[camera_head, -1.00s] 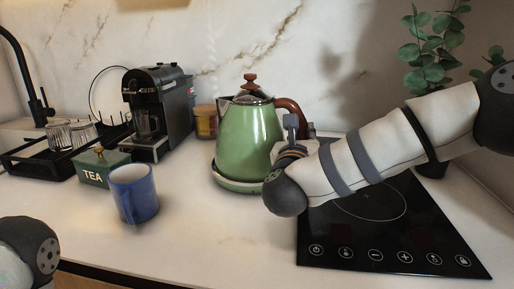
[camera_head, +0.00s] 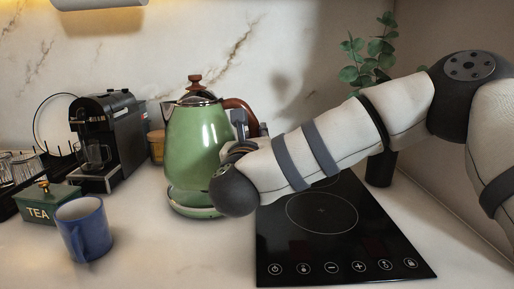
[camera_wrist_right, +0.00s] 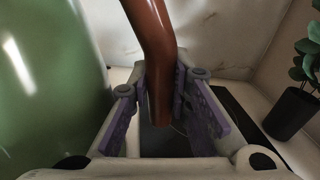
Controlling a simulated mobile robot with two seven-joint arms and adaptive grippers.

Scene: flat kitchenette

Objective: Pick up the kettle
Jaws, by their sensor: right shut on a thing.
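The green kettle (camera_head: 197,145) stands upright over its round base (camera_head: 190,210), with a brown lid knob and a brown curved handle (camera_head: 236,103). I cannot tell whether a small gap separates kettle and base. My right gripper (camera_head: 244,130) is at the kettle's right side, partly hidden by my own wrist. In the right wrist view, the purple-padded fingers (camera_wrist_right: 165,105) are shut around the lower part of the brown handle (camera_wrist_right: 150,45). The green body (camera_wrist_right: 50,80) fills the left of that view. My left gripper is out of view.
A black cooktop (camera_head: 335,235) lies under my right arm. A blue mug (camera_head: 83,230), a green tea box (camera_head: 45,202) and a black coffee machine (camera_head: 110,140) stand left of the kettle. A potted plant (camera_head: 366,62) is behind my arm. Counter in front of the kettle is clear.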

